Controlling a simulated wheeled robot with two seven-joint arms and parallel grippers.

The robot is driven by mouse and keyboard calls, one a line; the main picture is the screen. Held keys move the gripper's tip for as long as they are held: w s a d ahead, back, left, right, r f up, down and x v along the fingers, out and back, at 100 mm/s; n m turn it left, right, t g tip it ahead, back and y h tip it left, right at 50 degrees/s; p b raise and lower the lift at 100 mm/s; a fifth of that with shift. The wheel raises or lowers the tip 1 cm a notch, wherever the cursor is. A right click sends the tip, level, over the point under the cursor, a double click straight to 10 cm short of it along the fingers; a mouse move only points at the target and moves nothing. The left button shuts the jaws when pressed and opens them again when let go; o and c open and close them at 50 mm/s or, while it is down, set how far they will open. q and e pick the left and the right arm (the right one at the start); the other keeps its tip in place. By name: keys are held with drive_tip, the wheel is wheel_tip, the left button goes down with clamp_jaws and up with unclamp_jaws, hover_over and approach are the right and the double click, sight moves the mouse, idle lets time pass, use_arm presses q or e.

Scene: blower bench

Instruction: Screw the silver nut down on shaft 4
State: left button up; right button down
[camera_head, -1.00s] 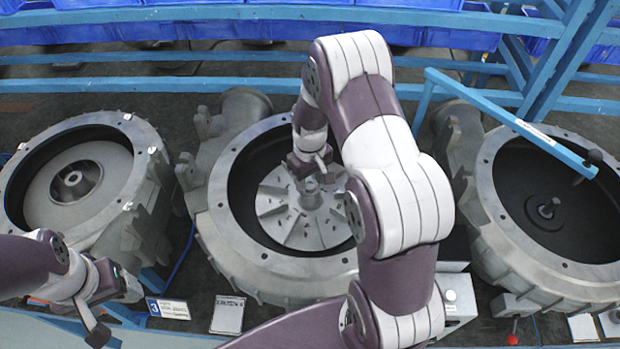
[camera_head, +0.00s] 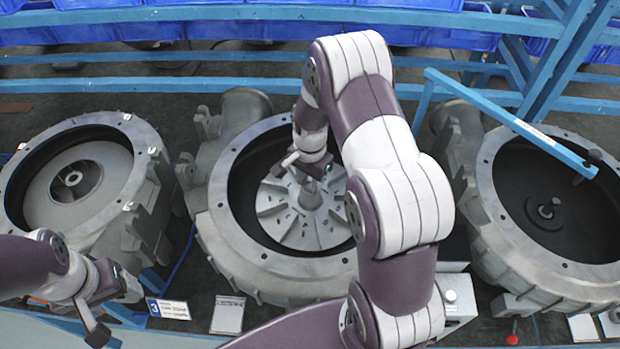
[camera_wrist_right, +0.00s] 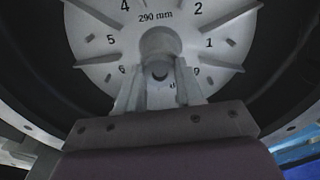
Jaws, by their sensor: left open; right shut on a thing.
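My right gripper (camera_head: 311,186) reaches down into the middle blower housing (camera_head: 222,215), over the hub of a grey finned impeller (camera_head: 290,230). In the right wrist view, the two fingers of this gripper (camera_wrist_right: 160,84) are shut on a small grey round piece (camera_wrist_right: 160,71) at the hub, which looks like the silver nut. The fingers largely cover it, and its thread and seating are hidden. The impeller face (camera_wrist_right: 190,30) carries printed numbers and "290 mm". My left gripper (camera_head: 118,284) is open and apart from the work, by the front edge at left.
The left housing (camera_head: 140,145) holds an impeller (camera_head: 105,165). A blue bar (camera_head: 500,115) crosses over the right housing. Blue bins (camera_head: 300,30) line the back. A label card (camera_head: 228,315) stands in front.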

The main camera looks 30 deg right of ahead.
drive_tip(key=m, duration=1)
drive_tip(key=c, duration=1)
unclamp_jaws()
